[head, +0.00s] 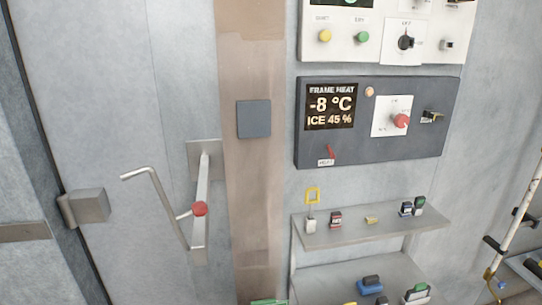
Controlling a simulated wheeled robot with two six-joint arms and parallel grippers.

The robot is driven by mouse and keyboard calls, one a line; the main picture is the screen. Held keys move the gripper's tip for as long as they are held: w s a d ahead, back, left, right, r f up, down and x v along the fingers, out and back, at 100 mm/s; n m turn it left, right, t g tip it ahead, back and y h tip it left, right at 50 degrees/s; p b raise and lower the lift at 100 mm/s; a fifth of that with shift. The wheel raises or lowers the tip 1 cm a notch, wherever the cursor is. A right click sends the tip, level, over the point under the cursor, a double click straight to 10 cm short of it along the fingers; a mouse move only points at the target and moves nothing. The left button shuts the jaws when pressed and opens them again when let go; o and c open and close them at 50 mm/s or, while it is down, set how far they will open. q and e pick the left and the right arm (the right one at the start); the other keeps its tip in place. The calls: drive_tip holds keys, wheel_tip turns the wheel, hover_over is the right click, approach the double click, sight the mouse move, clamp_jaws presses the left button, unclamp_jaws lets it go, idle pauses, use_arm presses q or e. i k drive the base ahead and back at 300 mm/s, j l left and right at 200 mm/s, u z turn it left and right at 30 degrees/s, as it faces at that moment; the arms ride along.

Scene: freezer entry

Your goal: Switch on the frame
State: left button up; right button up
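The dark grey frame heat panel (377,150) is on the wall right of the door. Its display (330,106) reads "FRAME HEAT -8 °C ICE 45 %". A small red lever (330,151) sits below the display, above a tag that seems to read "HEAT". A red rotary knob (400,121) sits on a white plate (381,129); the small print around it is too small to read. A small pale orange lamp (370,91) is above the plate. A black switch (432,116) with a tag is at the right. Neither gripper is in view.
A white panel (386,51) with buttons and a black knob is above. Shelves (345,237) with small items are below. The door handle (203,190) and a bent bar (160,190) stick out at left. A white pole (521,215) with black clips stands at right.

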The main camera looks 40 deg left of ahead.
sight(332, 154)
drive_tip(key=u, duration=0.7)
